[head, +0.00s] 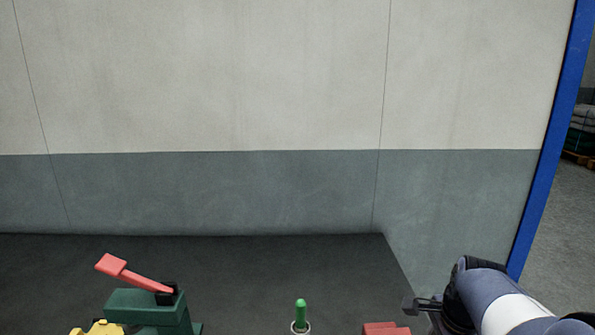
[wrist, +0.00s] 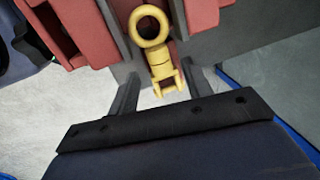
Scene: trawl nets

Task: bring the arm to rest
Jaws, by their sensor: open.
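My gripper (head: 420,305) is at the lower right of the head view, at the end of my arm. In the wrist view my gripper (wrist: 160,70) has its two dark fingers spread apart. A yellow fitting (wrist: 152,27) with a ring at one end and a forked end shows between and beyond the fingertips, with a gap to each finger. It lies against a red block (wrist: 85,30); how far it is from the fingers in depth I cannot tell.
A dark bench top (head: 250,262) runs along the grey and white wall. On it are a green device (head: 145,308) with a red lever (head: 125,270), a yellow part (head: 98,328), a green peg (head: 300,312) and a red piece (head: 386,328). A blue post (head: 550,140) stands right.

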